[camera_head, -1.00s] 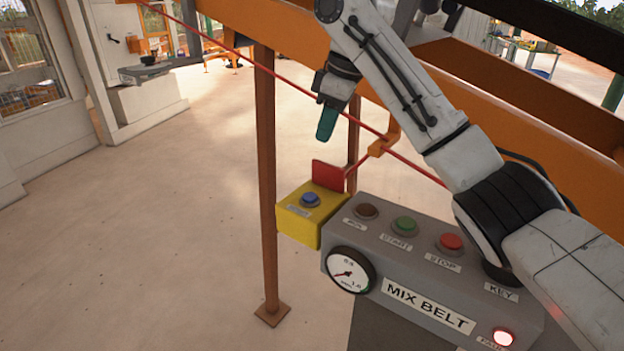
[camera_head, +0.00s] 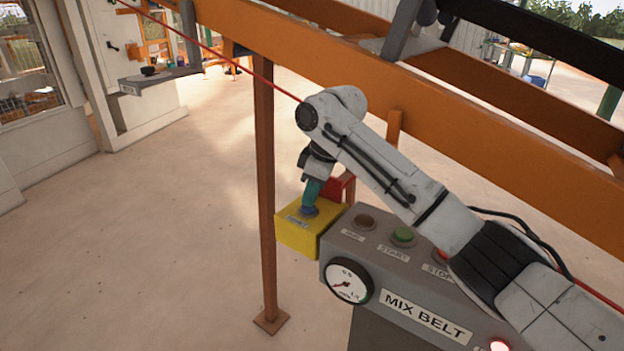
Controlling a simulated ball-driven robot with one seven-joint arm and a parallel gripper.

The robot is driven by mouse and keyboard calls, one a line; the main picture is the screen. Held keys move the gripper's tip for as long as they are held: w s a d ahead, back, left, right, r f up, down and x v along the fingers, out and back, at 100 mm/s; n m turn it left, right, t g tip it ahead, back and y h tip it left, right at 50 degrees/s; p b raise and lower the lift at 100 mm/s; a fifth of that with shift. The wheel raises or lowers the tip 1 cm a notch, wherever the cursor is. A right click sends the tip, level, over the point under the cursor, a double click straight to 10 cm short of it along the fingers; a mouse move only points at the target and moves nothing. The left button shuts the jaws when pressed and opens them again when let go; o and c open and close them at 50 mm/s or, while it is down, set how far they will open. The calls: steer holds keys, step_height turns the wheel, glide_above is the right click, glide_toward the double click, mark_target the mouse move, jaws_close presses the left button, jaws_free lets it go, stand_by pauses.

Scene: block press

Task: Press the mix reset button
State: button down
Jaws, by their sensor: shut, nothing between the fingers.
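The mix reset button is the blue button (camera_head: 309,211) on a small yellow box (camera_head: 298,237) at the left end of the grey MIX BELT panel. My gripper (camera_head: 311,198), with teal fingers, is shut and points down onto the blue button. Its tips appear to touch the button's top and cover most of it. A label lies on the box top in front of the button. I cannot tell how far the button is pushed in.
The grey panel (camera_head: 395,271) carries a brown button (camera_head: 365,221), a green START button (camera_head: 403,236), a partly hidden red STOP button (camera_head: 441,255) and a gauge (camera_head: 349,281). A red flap (camera_head: 333,187) stands behind the yellow box. An orange post (camera_head: 266,200) rises at left. Open floor lies further left.

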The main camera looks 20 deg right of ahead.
mark_target(323, 216)
steer(key=shift+f, duration=0.2)
steer(key=shift+s+f, duration=0.15)
steer(key=shift+f, duration=1.1)
steer(key=shift+p, duration=0.3)
steer(key=shift+r+p, duration=0.5)
step_height(323, 216, up, 4)
steer(key=p, duration=0.3)
steer(key=shift+f, duration=0.15)
steer(key=b+v, duration=0.1)
steer(key=v, duration=0.9)
steer(key=shift+r, duration=0.3)
steer(key=shift+f, duration=0.1)
